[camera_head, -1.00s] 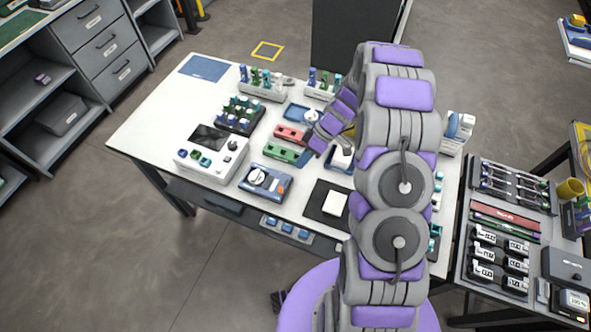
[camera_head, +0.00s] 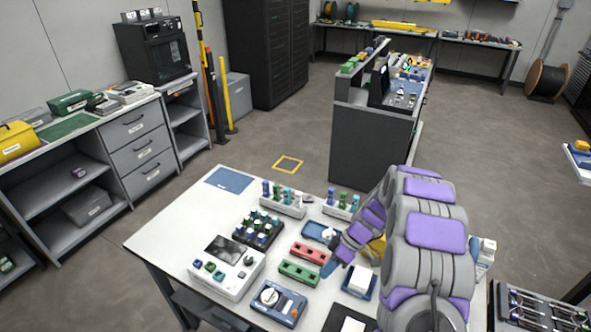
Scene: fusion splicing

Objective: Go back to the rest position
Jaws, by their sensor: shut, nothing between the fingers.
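My grey and purple arm (camera_head: 428,235) reaches in from the lower right over the white worktable (camera_head: 150,240). My gripper (camera_head: 328,268) is at the arm's far end, small and partly merged with the wrist links. It is shut and holds nothing. It shows just right of the red block (camera_head: 310,253) and the green block (camera_head: 299,273). Its height above the table is hard to tell.
A device with a dark screen (camera_head: 227,248), a blue unit with a round dial (camera_head: 278,302) and racks of coloured pieces (camera_head: 258,230) crowd the table. A dark cabinet (camera_head: 370,145) stands behind it. Grey shelving is on the left. Open floor lies between.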

